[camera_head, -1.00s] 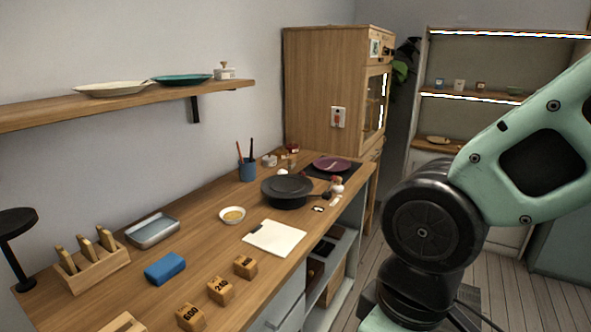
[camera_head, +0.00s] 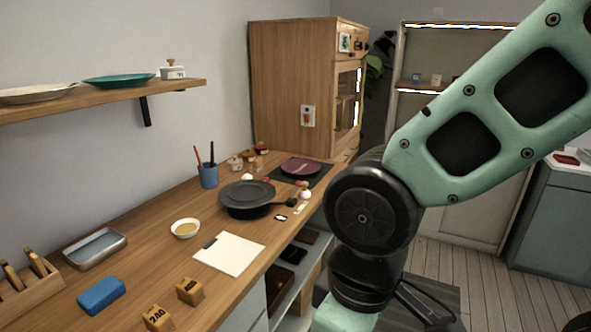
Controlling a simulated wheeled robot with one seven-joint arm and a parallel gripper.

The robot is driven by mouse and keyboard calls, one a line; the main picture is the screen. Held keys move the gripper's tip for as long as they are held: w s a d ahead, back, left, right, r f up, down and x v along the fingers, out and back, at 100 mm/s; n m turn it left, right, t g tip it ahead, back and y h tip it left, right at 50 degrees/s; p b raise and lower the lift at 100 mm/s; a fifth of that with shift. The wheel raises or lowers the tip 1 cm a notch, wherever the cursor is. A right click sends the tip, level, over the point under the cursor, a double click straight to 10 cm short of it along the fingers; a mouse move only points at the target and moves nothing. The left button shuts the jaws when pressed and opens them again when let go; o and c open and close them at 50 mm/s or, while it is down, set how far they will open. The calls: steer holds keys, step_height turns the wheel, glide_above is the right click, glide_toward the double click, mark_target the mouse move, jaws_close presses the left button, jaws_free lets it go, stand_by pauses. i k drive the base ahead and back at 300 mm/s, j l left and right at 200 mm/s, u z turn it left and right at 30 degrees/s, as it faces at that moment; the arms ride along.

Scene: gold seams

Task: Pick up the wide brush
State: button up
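I cannot pick out the wide brush for certain. A blue cup (camera_head: 208,177) on the wooden counter holds two thin upright sticks or brush handles, one orange-red (camera_head: 198,156) and one dark (camera_head: 212,153); their lower ends are hidden in the cup. A wooden rack (camera_head: 28,290) at the left edge holds several wooden-handled tools (camera_head: 12,277), partly cut off by the frame. My arm crosses the right side of the view, but my gripper is out of frame.
The counter (camera_head: 140,248) also bears a black lidded pan (camera_head: 246,198), a yellow-filled bowl (camera_head: 185,229), white paper (camera_head: 230,255), a blue block (camera_head: 101,295), a metal tray (camera_head: 95,249) and numbered wooden blocks (camera_head: 190,290). A wall shelf (camera_head: 120,100) hangs above. Wooden floor shows at right.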

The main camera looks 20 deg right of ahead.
mark_target(257, 165)
steer(key=i+l+u, duration=0.1)
steer(key=u, duration=0.45)
steer(key=i+l+u, duration=0.3)
steer(key=l+u, duration=0.15)
steer(key=l, duration=0.15)
steer(key=i+l+u, duration=0.2)
steer(key=l, duration=0.15)
steer(key=i+l, duration=0.15)
steer(key=l, duration=0.35)
steer(key=i+l+u, duration=0.1)
steer(key=l, duration=0.45)
steer(key=i+l, duration=0.15)
steer(key=l, duration=0.35)
steer(key=i+l+u, duration=0.1)
steer(key=l, duration=0.45)
steer(key=i+l, duration=0.15)
steer(key=l, duration=0.4)
steer(key=i+l+u, duration=0.1)
steer(key=l, duration=0.45)
